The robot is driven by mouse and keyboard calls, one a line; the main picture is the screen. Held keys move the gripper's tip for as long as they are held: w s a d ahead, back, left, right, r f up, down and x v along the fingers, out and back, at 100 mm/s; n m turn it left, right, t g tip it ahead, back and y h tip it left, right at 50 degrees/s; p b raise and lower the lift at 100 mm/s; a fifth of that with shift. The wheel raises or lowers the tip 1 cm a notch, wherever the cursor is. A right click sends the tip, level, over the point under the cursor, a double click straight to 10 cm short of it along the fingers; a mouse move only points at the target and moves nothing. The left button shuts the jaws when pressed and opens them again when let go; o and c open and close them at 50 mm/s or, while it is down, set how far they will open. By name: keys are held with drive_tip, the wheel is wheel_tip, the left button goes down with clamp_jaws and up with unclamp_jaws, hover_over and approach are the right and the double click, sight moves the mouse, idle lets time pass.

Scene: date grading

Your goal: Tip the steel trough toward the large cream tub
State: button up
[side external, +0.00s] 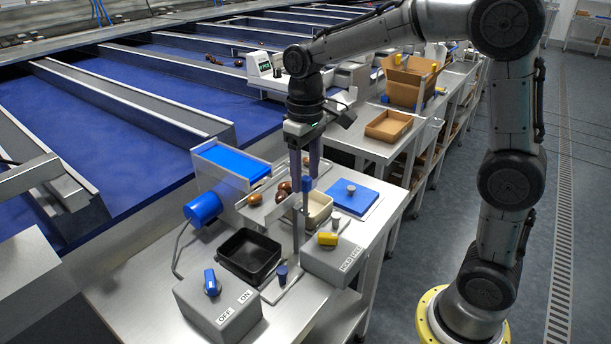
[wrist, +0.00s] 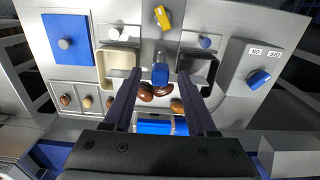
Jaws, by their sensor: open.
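My gripper (side external: 304,174) is open and points down over the bench; it also shows in the wrist view (wrist: 160,76). A blue knob (wrist: 160,75) appears between its fingers there, and in the side view the knob (side external: 307,184) is close to the fingertips. I cannot tell whether they touch it. Brown dates (wrist: 161,91) lie by the knob. The steel trough (side external: 270,212) is mostly hidden, and its tilt is unclear. The large cream tub (wrist: 118,64) is left of the knob in the wrist view; it is partly covered in the side view (side external: 319,209).
A black tub (side external: 249,256) stands opposite the cream one. Grey boxes with a yellow knob (side external: 327,239) and a blue OFF/ON knob (side external: 211,282) stand at the near side. A blue lid (side external: 352,198), a blue feeder belt (side external: 230,160) and small date compartments (wrist: 87,101) are close by.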

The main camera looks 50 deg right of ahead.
drive_tip(key=shift+f, duration=0.5)
clamp_jaws()
idle(1.2)
